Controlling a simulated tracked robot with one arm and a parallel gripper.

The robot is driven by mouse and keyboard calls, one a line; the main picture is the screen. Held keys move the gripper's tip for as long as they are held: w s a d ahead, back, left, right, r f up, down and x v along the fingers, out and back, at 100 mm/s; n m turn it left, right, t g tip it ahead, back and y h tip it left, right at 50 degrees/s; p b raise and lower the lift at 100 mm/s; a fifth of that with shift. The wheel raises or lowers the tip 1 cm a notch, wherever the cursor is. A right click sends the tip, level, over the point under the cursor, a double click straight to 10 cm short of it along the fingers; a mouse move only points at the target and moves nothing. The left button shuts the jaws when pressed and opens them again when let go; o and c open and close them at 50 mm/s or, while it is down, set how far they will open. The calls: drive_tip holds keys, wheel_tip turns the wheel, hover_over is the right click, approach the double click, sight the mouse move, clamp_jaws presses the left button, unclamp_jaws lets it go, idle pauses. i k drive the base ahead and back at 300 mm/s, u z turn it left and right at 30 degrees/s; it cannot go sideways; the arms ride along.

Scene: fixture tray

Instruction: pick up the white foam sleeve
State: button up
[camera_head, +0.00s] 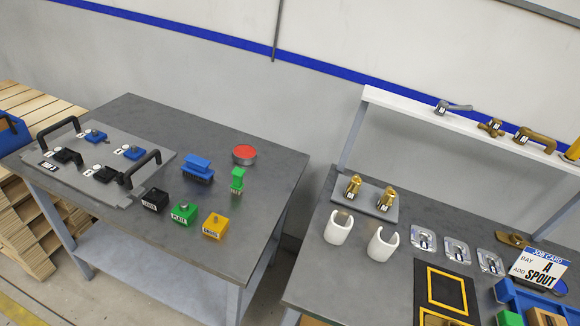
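Two white sleeve-like pieces stand upright on the right-hand grey table. The left white sleeve (337,230) and the right white sleeve (380,246) look alike, each a short open-topped tube with a slit in its wall. They stand apart from each other near the table's left end, in front of a grey plate (377,210) with two brass fittings (354,185). My gripper is not in view, so its state and its place relative to the sleeves do not show.
A white shelf (430,114) with taps stands behind the right table. Metal brackets (424,240), a black-yellow mat (445,291), a job card (541,265) and a blue bin lie right of the sleeves. The left table (215,240) holds coloured blocks and a red button; a gap separates the tables.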

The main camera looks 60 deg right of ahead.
sight(335, 234)
drive_tip(key=z, duration=0.35)
drive_tip(key=i, duration=1.1)
drive_tip(key=z, duration=0.8)
drive_tip(key=k, duration=0.6)
drive_tip(key=z, duration=0.2)
drive_tip(key=i, duration=0.7)
drive_tip(key=u, duration=0.1)
